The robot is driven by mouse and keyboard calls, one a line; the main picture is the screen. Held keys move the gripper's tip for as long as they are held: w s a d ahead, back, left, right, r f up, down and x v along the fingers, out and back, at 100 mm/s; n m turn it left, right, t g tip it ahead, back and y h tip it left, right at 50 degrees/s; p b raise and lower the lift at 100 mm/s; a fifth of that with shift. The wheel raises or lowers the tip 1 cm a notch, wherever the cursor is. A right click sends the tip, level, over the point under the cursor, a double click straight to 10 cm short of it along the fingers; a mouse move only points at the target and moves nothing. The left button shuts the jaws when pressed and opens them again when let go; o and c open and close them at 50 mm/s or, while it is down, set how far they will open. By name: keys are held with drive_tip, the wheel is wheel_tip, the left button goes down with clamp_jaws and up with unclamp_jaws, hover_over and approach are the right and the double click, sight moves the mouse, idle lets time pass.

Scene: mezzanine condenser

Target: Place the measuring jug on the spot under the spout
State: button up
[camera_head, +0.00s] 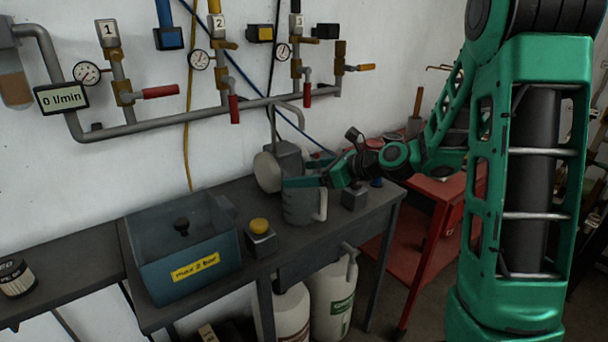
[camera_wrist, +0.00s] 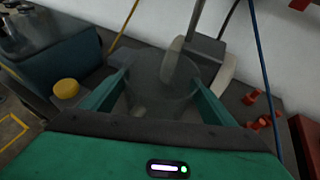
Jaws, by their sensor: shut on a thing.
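The measuring jug (camera_head: 298,207) is a grey, see-through vessel with a pale handle on its right side. It stands upright above the right part of the dark bench. My gripper (camera_head: 302,174) is shut on it near the rim, with one green finger on each side. In the wrist view the jug (camera_wrist: 165,78) sits between the two fingers, and its round mouth shows. A grey unit (camera_head: 288,158) with a bent spout pipe (camera_head: 290,110) and a round pale disc is just behind the jug. I cannot tell whether the jug's base touches the bench. The spot under the spout is not clearly visible.
A blue-grey tank (camera_head: 195,278) with a yellow label stands left on the bench (camera_head: 300,243). A block with a yellow knob (camera_head: 260,228) lies between tank and jug. A small dark block (camera_head: 354,198) is right of the jug. Pipes with gauges and valves run along the wall.

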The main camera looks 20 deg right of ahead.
drive_tip(key=o, duration=1.6)
drive_tip(key=shift+c, duration=0.2)
drive_tip(key=v, duration=1.2)
drive_tip(key=s+d+f+n+g+h, duration=0.3)
drive_tip(key=s+f+n+g+h, duration=0.2)
drive_tip(key=s+f+n, duration=0.5)
drive_tip(key=s+d+r+n+g+h, duration=0.1)
drive_tip(key=s+n, duration=0.4)
drive_tip(key=s, duration=0.5)
drive_tip(key=s+d+r+n+g+h, duration=0.1)
drive_tip(key=s+d+n+g, duration=0.3)
drive_tip(key=s, duration=0.6)
drive_tip(key=shift+s+d+n+h, duration=0.4)
drive_tip(key=shift+d+n+h, duration=0.4)
drive_tip(key=shift+n, duration=0.4)
